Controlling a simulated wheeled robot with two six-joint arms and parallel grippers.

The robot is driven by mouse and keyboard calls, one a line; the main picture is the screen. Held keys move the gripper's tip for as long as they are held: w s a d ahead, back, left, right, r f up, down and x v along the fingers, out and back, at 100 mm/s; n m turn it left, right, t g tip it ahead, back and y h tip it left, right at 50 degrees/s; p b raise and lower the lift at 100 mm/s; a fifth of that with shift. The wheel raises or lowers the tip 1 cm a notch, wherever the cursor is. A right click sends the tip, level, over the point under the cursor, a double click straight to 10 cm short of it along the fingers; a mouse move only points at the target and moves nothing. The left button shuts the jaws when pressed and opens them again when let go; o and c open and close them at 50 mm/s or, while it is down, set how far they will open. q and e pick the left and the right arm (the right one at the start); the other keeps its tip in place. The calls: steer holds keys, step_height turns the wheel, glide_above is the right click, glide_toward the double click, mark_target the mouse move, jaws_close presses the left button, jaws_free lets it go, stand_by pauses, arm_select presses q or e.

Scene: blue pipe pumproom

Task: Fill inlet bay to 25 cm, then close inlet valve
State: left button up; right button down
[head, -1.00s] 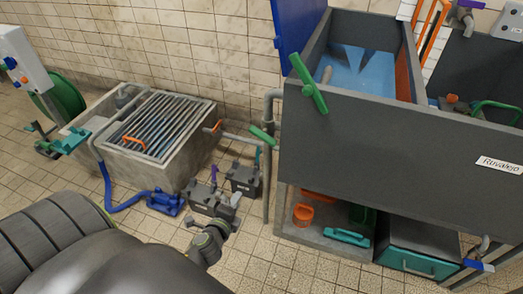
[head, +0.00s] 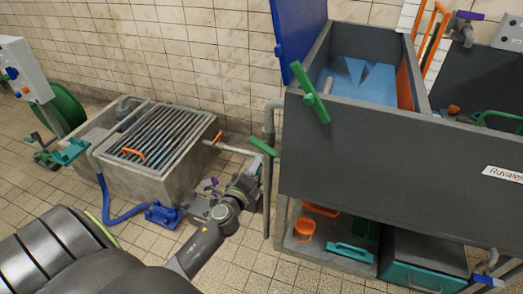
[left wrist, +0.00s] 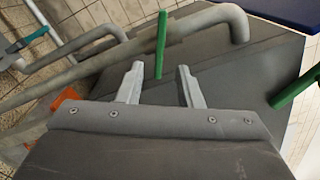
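A dark grey tank (head: 400,150) holds blue water (head: 362,80) in its left bay; I cannot read a level. A green lever (head: 310,92) is at the tank's upper left corner. A second green lever (head: 263,147) is on the pipework left of the tank. No label shows which is the inlet valve. My left gripper (head: 252,168) is just below the second lever. In the left wrist view, its fingers (left wrist: 160,67) are open, with a green lever (left wrist: 162,40) in the gap, apparently touching neither finger. Another green lever (left wrist: 296,88) is at the right. My right gripper is out of view.
A concrete basin (head: 150,160) with a metal grating and a blue pump (head: 163,214) stand at the left. A grey vertical pipe (head: 268,195) stands beside the tank. Bins and a teal-front drawer (head: 425,275) are under the tank. Tiled floor (head: 250,262) is clear in front.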

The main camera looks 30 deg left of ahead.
mark_target(262, 150)
arm_select(q)
steer(key=x, duration=0.8)
steer(key=shift+d+b, duration=0.1)
steer(key=shift+b, duration=0.2)
jaws_close()
